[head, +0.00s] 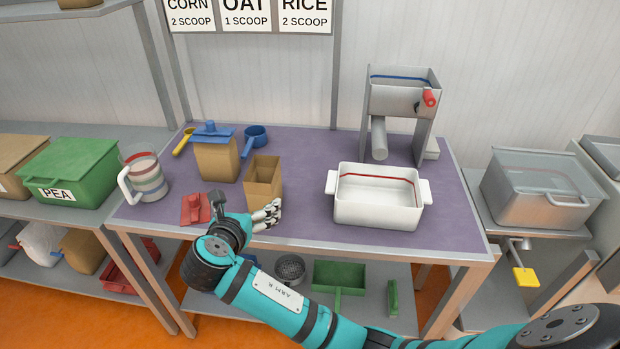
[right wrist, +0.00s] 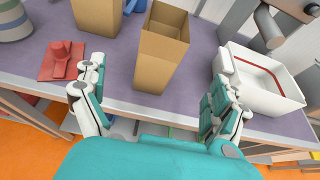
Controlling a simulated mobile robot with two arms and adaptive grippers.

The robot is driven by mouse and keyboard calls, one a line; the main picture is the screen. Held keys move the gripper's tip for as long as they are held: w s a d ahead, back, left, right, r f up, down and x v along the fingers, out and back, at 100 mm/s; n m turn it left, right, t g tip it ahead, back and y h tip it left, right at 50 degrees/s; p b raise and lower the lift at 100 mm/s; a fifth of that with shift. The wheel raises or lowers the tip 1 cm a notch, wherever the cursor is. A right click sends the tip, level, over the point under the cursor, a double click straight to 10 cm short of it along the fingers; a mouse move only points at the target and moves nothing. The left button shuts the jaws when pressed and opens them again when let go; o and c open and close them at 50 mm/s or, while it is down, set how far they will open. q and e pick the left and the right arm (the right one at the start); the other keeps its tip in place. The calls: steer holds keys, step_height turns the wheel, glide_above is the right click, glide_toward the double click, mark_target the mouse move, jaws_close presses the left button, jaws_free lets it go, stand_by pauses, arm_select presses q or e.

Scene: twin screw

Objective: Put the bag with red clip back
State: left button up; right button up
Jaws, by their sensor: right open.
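An open-topped brown paper bag (head: 263,184) stands upright on the purple table mat with no clip on it. A red clip (head: 196,208) lies flat on the mat to its left, near the front edge. A second brown bag (head: 216,160) stands behind, with a blue clip (head: 211,131) across its top. My right gripper (head: 268,214) is at the front edge, just in front of the open bag. In the right wrist view its fingers (right wrist: 158,88) are spread apart and empty, with the open bag (right wrist: 160,50) beyond them and the red clip (right wrist: 62,62) to the left. My left gripper is out of view.
A white pot (head: 378,212) stands right of the bag, before a metal mill (head: 402,98). A striped pitcher (head: 147,178) stands at the left, a blue scoop (head: 254,138) behind. A lower shelf at left holds bags (head: 84,250). The mat's right end is clear.

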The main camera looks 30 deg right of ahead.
steer(key=s+a+f+m+g+y, duration=0.1)
steer(key=s+f+m+y, duration=0.25)
steer(key=f+m, duration=0.6)
steer(key=s+a+f+m+y, duration=0.1)
steer(key=s+f+m+y, duration=0.3)
steer(key=f, duration=1.1)
steer(key=s+d+f+m+g, duration=0.2)
steer(key=s+f, duration=0.4)
steer(key=f, duration=0.3)
steer(key=s+d+f+m+g, duration=0.25)
steer(key=s+f, duration=0.35)
steer(key=f, duration=0.4)
steer(key=s+d+f+m+g, duration=0.1)
steer(key=s+d+f+m, duration=0.1)
steer(key=s, duration=0.8)
steer(key=s+d+f+m+g, duration=0.2)
steer(key=s+d+f+m, duration=0.1)
steer(key=s+f, duration=0.4)
steer(key=s+d+f+m+g, duration=0.1)
steer(key=s+d+f+m, duration=0.2)
steer(key=s, duration=1.1)
step_height(320, 180, down, 2)
steer(key=shift+f+m+g, duration=0.2)
steer(key=shift+m+g, duration=0.15)
steer(key=shift+m, duration=0.05)
steer(key=shift+d, duration=0.1)
